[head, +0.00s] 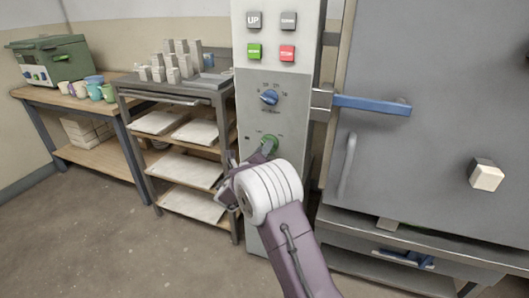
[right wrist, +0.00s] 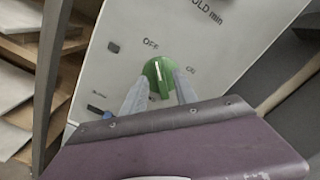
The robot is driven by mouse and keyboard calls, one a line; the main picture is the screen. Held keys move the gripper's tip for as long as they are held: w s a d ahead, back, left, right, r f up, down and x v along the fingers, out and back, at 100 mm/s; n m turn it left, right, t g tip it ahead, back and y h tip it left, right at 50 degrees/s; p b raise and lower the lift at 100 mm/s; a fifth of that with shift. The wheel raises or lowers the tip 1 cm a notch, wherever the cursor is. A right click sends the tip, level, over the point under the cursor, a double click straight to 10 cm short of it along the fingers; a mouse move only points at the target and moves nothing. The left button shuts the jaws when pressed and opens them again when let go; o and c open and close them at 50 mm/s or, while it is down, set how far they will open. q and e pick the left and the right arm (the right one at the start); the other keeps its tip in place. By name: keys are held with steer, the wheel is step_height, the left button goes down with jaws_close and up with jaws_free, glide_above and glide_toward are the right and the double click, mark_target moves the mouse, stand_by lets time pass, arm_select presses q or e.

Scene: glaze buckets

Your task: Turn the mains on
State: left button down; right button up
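The green rotary knob (head: 270,143) sits low on the grey control panel (head: 247,90). In the right wrist view the knob (right wrist: 158,70) has a white mark that points up toward the word OFF, with another label to its right. My right gripper (right wrist: 163,85) is in front of the panel, its two fingers on either side of the knob's grip bar. A gap seems to show between the fingers and the bar. In the head view my right gripper (head: 254,158) reaches up to the knob and its wrist hides part of the panel. My left gripper is not in view.
Above are a blue dial (head: 269,97) and several push buttons, including a green one (head: 254,51) and a red one (head: 287,53). A large grey door with a blue handle (head: 372,105) stands right. A shelf rack (head: 190,170) stands left of the panel.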

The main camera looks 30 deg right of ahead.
steer(key=shift+w+d, duration=0.45)
steer(key=shift+d, duration=0.05)
jaws_close()
steer(key=shift+s+d+f+m+b, duration=0.1)
steer(key=shift+m+b, duration=2.9)
steer(key=shift+b, duration=0.05)
steer(key=shift+s+d+m+b, duration=0.1)
steer(key=shift+s+m+b, duration=0.05)
steer(key=shift+m+b, duration=2.85)
steer(key=shift+s+d+f+m+b, duration=0.1)
steer(key=shift+m+b, duration=2.9)
steer(key=shift+b, duration=0.05)
steer(key=shift+r, duration=0.1)
